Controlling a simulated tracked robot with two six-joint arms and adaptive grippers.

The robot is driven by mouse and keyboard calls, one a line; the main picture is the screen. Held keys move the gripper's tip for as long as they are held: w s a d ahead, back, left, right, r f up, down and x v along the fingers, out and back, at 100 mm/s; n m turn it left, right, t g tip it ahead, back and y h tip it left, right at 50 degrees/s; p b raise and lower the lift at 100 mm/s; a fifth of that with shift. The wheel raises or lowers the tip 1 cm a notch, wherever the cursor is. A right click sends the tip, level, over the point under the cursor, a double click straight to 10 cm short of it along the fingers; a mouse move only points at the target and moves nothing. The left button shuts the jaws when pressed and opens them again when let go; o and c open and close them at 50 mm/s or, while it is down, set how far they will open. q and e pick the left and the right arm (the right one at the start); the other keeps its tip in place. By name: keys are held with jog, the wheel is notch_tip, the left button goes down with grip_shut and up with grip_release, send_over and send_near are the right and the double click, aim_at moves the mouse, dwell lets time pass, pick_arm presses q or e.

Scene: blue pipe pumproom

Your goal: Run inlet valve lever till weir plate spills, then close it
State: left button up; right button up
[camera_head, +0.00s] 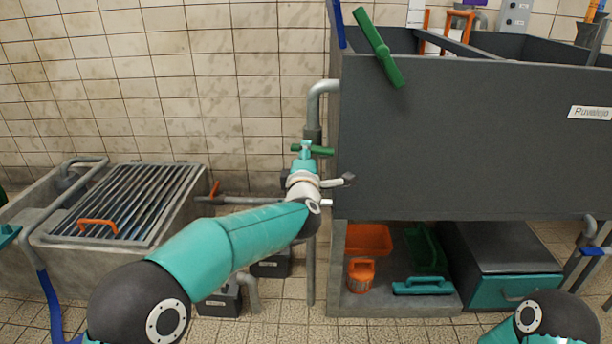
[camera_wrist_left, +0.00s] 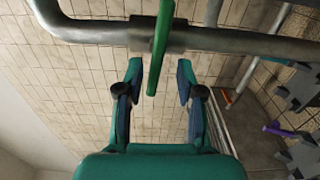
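A green valve lever (camera_head: 320,150) sits on the grey vertical pipe (camera_head: 313,120) at the left side of the dark grey tank (camera_head: 450,140). My left gripper (camera_head: 305,148) is at this lever, its fingers small and partly hidden in the head view. In the left wrist view the gripper (camera_wrist_left: 160,78) is open, with the green lever (camera_wrist_left: 160,45) standing between its two fingertips and a gap on both sides. The tank's inside is mostly hidden by its front wall; I cannot make out a weir plate or water level. My right gripper is out of view.
A green bar (camera_head: 379,48) hangs over the tank's front-left rim. A concrete basin with a metal grate (camera_head: 130,203) stands at left. Under the tank are an orange bin (camera_head: 368,240) and a teal-fronted box (camera_head: 515,290). Wall pipes run close around the lever.

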pick_arm(q)
jog(key=s, duration=0.9)
jog(key=shift+s, duration=0.25)
jog(key=shift+d+f, duration=0.1)
jog(key=shift+f, duration=0.05)
